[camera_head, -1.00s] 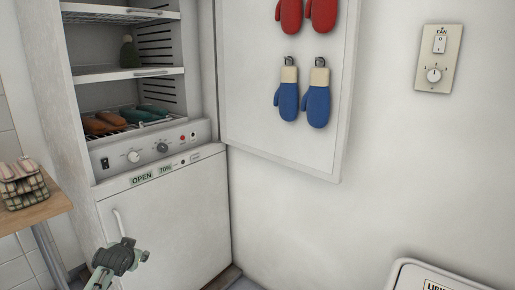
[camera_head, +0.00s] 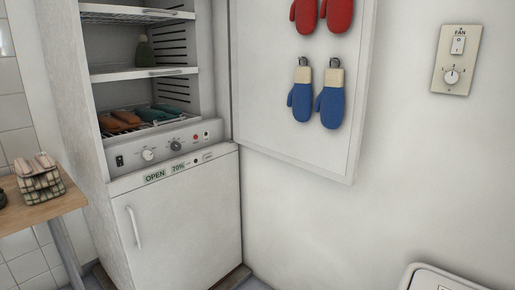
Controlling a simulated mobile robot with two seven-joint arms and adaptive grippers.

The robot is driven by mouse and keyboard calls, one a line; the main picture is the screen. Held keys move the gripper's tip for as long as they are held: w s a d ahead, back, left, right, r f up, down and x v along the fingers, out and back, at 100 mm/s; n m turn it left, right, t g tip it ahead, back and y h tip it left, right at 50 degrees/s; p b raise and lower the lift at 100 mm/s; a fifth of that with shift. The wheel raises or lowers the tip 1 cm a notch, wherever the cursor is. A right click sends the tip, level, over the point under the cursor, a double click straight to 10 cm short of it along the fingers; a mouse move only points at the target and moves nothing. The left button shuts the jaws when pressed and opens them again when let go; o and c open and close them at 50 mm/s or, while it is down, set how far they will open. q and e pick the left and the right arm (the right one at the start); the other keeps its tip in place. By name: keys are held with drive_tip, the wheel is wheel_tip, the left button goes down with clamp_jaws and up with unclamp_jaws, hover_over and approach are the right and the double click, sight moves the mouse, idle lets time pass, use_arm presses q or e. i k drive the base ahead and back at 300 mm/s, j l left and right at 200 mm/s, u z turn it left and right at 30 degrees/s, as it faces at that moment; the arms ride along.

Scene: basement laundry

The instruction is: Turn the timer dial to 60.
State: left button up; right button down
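The tall white drying cabinet (camera_head: 182,225) stands at the left with its upper door open. The panel print is too small to read, so I cannot tell which knob is the timer dial or where either points. A wall plate marked FAN (camera_head: 458,60) at the upper right has a switch and a small pale dial (camera_head: 451,77). Neither of my grippers is in view.
Red mittens (camera_head: 322,14) and blue mittens (camera_head: 317,98) hang on the open door (camera_head: 290,148). Gloves (camera_head: 122,119) lie on the lowest shelf. A wooden table (camera_head: 45,211) with a checked bag (camera_head: 38,178) stands left. A white lidded thing (camera_head: 425,274) is at lower right.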

sight(175, 146)
drive_tip(key=j+z, duration=0.1)
drive_tip(key=z, duration=0.3)
drive_tip(key=j+z, duration=0.15)
drive_tip(key=z, duration=0.25)
drive_tip(key=k+j+z, duration=0.2)
drive_tip(key=j, duration=0.15)
drive_tip(key=j+z, duration=0.2)
drive_tip(key=j, duration=0.15)
drive_tip(key=k+j+z, duration=0.2)
drive_tip(key=j, duration=0.15)
drive_tip(key=i, duration=0.1)
